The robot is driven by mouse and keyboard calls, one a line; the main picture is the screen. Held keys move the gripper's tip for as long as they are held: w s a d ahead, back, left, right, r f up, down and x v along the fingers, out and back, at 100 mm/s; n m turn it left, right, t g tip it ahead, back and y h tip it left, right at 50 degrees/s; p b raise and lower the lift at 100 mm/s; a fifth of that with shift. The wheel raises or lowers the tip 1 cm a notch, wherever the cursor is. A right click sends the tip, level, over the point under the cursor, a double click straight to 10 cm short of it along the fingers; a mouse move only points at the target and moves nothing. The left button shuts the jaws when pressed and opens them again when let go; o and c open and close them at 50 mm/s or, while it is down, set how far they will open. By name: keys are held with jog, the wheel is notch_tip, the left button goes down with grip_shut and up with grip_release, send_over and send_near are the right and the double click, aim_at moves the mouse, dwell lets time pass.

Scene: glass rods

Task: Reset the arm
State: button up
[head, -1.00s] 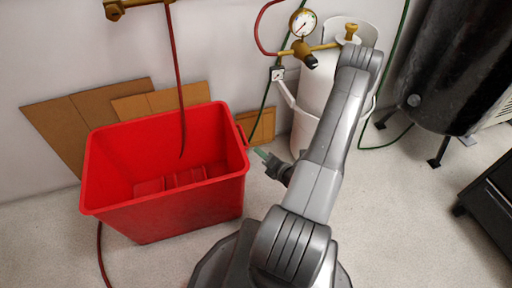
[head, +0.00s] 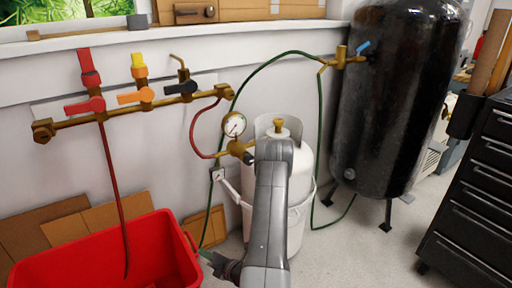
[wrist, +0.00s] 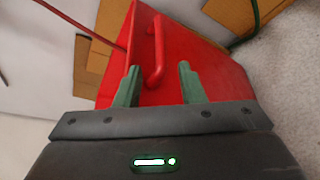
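My gripper (wrist: 158,88) is open in the wrist view, its two green fingers apart with nothing between them. The side of a red bin (wrist: 205,62) with its red handle (wrist: 157,50) shows just beyond the fingertips; I cannot tell the exact gap. In the head view my grey arm reaches down in front of a white gas cylinder, and my gripper (head: 207,256) is low by the right side of the red bin (head: 100,250). The arm partly hides the gripper in that view.
The white cylinder (head: 300,190) stands behind my arm, with a gauge (head: 234,124) and hoses. A brass valve pipe (head: 120,111) runs along the wall. A black tank (head: 385,110) and a black drawer cabinet (head: 480,200) stand at right. Floor between them is clear.

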aim_at(194, 244)
jog(key=b+x, duration=0.2)
jog(key=x, duration=0.7)
jog(key=shift+w+d, duration=0.15)
jog(key=shift+d, duration=0.05)
jog(key=shift+r, duration=0.1)
